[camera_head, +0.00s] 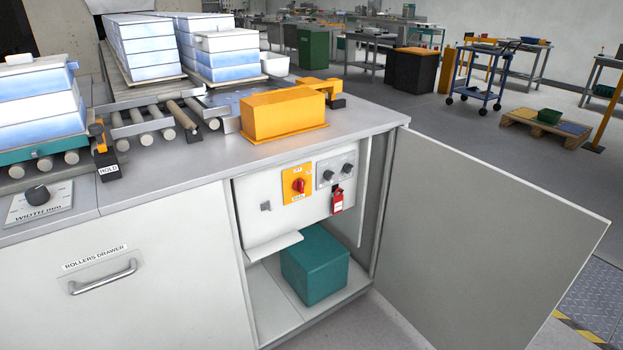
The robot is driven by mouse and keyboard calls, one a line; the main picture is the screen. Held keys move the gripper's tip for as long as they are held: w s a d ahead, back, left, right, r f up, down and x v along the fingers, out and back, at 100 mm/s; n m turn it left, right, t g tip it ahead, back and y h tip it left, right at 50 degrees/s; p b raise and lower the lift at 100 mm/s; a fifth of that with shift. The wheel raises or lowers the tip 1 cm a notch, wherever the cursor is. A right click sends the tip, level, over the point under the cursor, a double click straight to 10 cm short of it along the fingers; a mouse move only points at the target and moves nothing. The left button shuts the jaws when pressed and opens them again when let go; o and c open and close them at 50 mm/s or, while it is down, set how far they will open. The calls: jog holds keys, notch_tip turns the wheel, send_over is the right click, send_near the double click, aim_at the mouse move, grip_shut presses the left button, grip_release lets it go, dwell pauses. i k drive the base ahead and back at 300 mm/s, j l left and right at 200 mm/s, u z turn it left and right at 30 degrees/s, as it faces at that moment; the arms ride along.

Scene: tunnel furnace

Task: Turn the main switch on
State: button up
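The main switch (298,185) is a red rotary knob on a yellow plate, set on the pale panel (260,222) inside the open cabinet. Small labels sit above and below the knob; they are too small to read surely. The cabinet door (480,240) stands wide open to the right. My gripper is not in view.
A teal box (314,264) stands on the cabinet floor below the panel. A yellow housing (283,115) sits on the counter above. Rollers with stacked blue-white blocks (150,48) are at the left. The open door's free edge juts out to the right.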

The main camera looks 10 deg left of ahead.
aim_at(299, 184)
jog(key=i+j+z, duration=0.1)
jog(key=i+j, duration=0.15)
jog(key=i, duration=0.3)
jog(key=i+j+z, duration=0.1)
jog(key=i+j, duration=0.2)
jog(key=i, duration=0.2)
